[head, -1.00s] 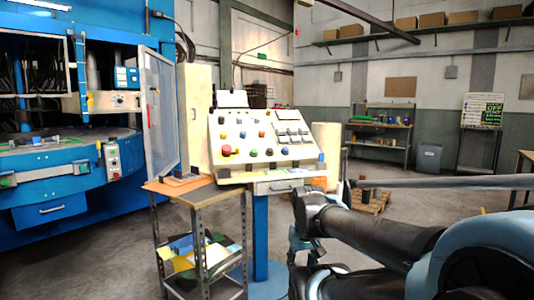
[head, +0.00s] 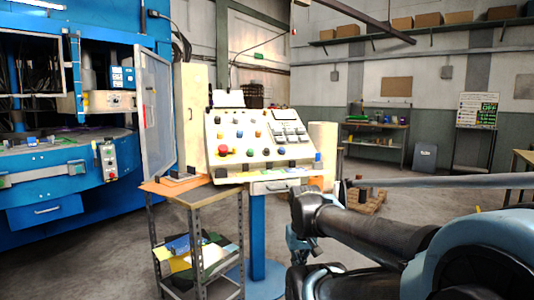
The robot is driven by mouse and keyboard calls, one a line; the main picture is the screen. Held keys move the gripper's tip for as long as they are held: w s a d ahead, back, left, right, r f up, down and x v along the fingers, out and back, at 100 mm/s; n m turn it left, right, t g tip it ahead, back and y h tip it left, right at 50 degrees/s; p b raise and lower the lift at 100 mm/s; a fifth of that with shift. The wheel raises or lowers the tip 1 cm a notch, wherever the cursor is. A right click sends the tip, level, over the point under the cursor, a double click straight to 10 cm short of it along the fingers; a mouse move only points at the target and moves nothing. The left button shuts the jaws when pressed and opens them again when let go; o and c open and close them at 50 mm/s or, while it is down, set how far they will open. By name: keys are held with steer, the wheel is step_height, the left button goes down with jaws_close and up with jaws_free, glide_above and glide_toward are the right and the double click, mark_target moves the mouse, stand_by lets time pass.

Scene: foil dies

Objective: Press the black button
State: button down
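A sloped cream control panel (head: 212,142) stands on a blue post (head: 257,225) near the middle of the head view. It carries several small coloured buttons and a large red mushroom button (head: 224,151). Dark, black-looking buttons sit in its lower row, one of them a black button (head: 266,153); at this size I cannot tell which dark one is the task's button. My arm reaches in from the lower right, in front of and below the panel's right side, apart from the panel. I cannot make out my gripper's fingers in this view.
A cart (head: 195,196) with an orange-brown top stands against the panel's left front. A big blue machine (head: 75,205) with an open clear door fills the left. A pallet (head: 367,202), a shelf (head: 380,126) and a grey bin (head: 425,157) stand behind. Floor right of the post is partly clear.

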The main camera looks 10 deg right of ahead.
mark_target(267, 151)
stand_by(0.9)
steer(key=w+a+r+m+t+y, duration=0.2)
steer(key=w+a+r+m, duration=0.1)
steer(key=w+r, duration=0.55)
steer(key=w+a+r+m+t+y, duration=0.25)
steer(key=w+r, duration=0.35)
steer(key=w, duration=0.5)
steer(key=w+a+r+m+t+y, duration=0.1)
steer(key=w+a+r+m+t, duration=0.2)
steer(key=w+r, duration=0.5)
steer(key=w+d+r+m+t, duration=0.1)
steer(key=w+r+m, duration=0.3)
steer(key=w, duration=0.5)
steer(key=w+d+r+m+t, duration=0.2)
steer(key=w+d+r+m, duration=0.2)
steer(key=w, duration=0.6)
steer(key=w+d+r+m+t, duration=0.2)
steer(key=w+r+m, duration=0.2)
steer(key=w, duration=0.6)
steer(key=shift+w+d+r+m, duration=0.2)
steer(key=shift+r+m, duration=0.15)
steer(key=shift+m, duration=0.5)
steer(key=shift+f+t+h, duration=0.1)
steer(key=shift+t+h, duration=0.15)
steer(key=w+f, duration=0.5)
steer(key=f, duration=0.2)
steer(key=shift+a, duration=0.45)
